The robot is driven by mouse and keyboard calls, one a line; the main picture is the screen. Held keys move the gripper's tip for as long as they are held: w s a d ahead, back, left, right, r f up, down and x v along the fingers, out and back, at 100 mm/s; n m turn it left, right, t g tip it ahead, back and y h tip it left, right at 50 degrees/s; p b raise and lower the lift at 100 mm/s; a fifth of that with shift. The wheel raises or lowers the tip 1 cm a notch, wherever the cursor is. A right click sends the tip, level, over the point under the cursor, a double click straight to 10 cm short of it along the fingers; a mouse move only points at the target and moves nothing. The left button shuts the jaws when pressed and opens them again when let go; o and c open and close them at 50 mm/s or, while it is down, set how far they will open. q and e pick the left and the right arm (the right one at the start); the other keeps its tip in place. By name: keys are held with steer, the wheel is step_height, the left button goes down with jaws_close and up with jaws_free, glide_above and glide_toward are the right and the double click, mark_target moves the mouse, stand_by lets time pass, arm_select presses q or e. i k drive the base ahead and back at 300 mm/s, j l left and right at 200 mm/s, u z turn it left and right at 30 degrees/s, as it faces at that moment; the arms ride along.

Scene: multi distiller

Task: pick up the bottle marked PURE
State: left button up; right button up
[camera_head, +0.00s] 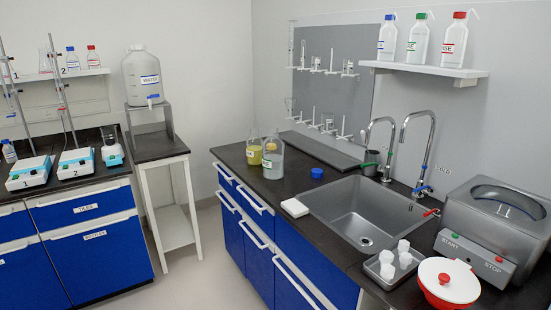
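No bottle shows a label that I can clearly read as PURE. Two bottles stand on the dark counter left of the sink: one with yellow liquid (254,151) and, in front of it, a clear or greyish one (273,160) with a small label. On the wall shelf stand white wash bottles with a blue cap (388,40), a green cap (418,40) and a red cap (454,42); their labels are too small to read surely. Neither of my grippers is in view.
A sink (360,212) with two taps fills the counter's middle. A blue cap (317,173) and a white block (294,208) lie by its left side. A metal bath (497,222) and a red-and-white pot (449,283) stand at right.

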mark_target(273, 148)
steer(key=i+j, duration=0.15)
steer(key=j, duration=0.15)
steer(key=i+j, duration=0.15)
steer(key=j, duration=0.15)
steer(key=i+j+z, duration=0.15)
steer(key=j+z, duration=0.6)
steer(key=i+l, duration=0.05)
